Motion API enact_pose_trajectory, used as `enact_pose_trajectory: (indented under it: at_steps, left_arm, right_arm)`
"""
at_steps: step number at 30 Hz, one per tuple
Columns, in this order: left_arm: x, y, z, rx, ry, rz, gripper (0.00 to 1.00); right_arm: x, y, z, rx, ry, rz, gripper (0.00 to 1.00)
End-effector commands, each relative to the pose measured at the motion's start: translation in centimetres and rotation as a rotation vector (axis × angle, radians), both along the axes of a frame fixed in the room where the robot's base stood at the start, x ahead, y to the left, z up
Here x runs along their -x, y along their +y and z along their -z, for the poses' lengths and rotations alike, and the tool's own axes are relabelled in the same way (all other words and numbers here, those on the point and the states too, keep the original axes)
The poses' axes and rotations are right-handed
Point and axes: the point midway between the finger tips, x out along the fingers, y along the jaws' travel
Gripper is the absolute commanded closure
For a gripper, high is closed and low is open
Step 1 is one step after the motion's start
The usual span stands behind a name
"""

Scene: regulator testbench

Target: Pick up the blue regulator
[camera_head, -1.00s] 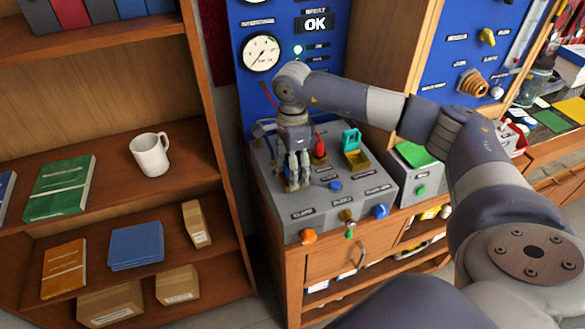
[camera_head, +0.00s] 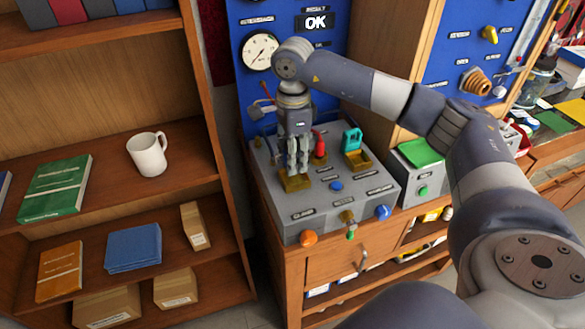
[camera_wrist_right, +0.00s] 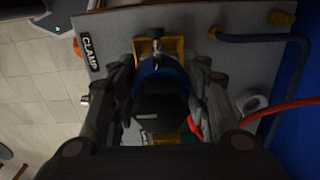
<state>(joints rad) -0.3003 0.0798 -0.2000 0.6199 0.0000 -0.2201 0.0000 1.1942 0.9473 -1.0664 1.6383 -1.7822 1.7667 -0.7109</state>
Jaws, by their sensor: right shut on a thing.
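The blue regulator (camera_wrist_right: 157,73) shows in the wrist view as a curved blue part with a dark body, between the two fingers of my right gripper (camera_head: 297,168). The gripper is shut on it and points down over the left of the grey testbench (camera_head: 280,215). In the head view the fingers hide most of the regulator. A yellow holder (camera_head: 294,183) on the bench shows just below the fingertips. It also shows in the wrist view (camera_wrist_right: 172,46) behind the regulator. My left gripper is not in view.
A red part (camera_head: 320,145) and a teal regulator (camera_head: 352,140) in a yellow holder stand close right of the gripper. A shelf with a white mug (camera_head: 147,155) stands left.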

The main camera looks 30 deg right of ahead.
Motion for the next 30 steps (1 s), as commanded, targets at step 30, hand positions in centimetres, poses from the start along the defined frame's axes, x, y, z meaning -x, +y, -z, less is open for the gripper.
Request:
enact_pose_trajectory:
  at_steps: [30]
  left_arm:
    - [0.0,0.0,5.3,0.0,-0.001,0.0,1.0]
  right_arm:
    - [15.4,3.9,-1.1,0.001,0.007,-0.002,1.0]
